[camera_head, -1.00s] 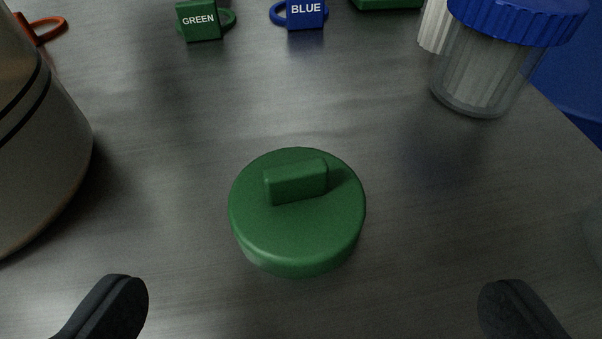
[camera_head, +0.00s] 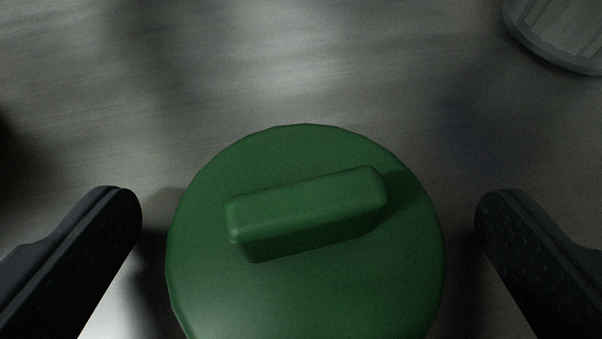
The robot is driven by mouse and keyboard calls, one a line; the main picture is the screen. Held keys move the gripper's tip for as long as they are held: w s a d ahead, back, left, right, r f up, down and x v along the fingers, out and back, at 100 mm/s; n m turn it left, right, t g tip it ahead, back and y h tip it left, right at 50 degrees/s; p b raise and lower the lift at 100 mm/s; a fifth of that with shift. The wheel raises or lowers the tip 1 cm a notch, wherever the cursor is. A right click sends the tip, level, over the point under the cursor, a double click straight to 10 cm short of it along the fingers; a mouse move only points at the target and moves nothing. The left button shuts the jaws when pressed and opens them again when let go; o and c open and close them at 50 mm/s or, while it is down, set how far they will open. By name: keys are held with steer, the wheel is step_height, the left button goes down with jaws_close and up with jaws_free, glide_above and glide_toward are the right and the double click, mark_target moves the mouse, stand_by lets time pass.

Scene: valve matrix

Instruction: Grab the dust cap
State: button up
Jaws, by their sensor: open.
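The green dust cap (camera_head: 300,290) is a round disc with a raised bar handle (camera_head: 305,212) across its top, slightly tilted in the picture. It fills the lower middle of the view, and its near edge is cut off by the frame. My gripper (camera_head: 307,205) is open. One dark finger stands to the left of the cap and the other to the right, with a visible gap on each side. Neither finger touches the cap.
The cap lies on a grey metal surface (camera_head: 280,70). A dark shadow lies at the left edge. The surface beyond the cap is clear.

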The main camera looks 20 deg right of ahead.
steer(key=c, duration=0.9)
steer(key=shift+r, duration=0.1)
